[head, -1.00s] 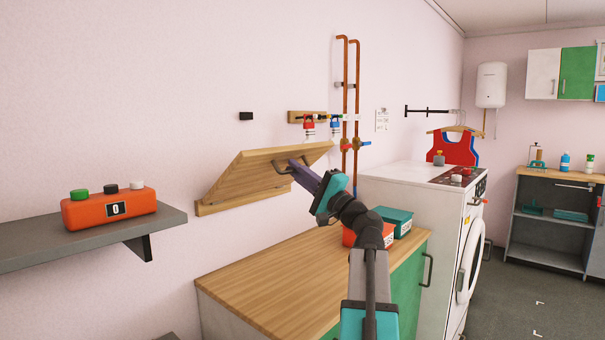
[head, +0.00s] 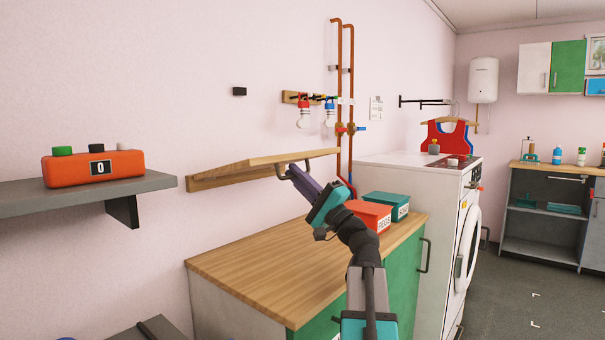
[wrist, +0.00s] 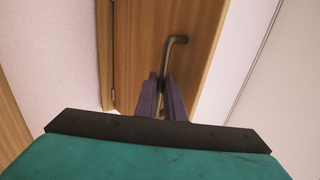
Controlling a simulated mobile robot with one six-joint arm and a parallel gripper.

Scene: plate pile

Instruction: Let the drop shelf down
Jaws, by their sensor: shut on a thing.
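The drop shelf (head: 250,162) is a wooden board hinged along a wall batten (head: 205,183). Its board now lies close to level, with its outer edge tilted slightly up. A dark bar handle (head: 283,175) is on its underside. My gripper (head: 290,172) is shut on this handle, under the board. In the wrist view the purple fingers (wrist: 168,95) close around the handle (wrist: 176,42), with the shelf's wooden face (wrist: 140,50) behind them.
Below is a wooden worktop (head: 260,265) with a red box (head: 372,217) and a teal box (head: 388,203). A grey shelf (head: 150,183) with an orange counter (head: 92,168) is at left. Copper pipes (head: 338,90) run up the wall behind the shelf.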

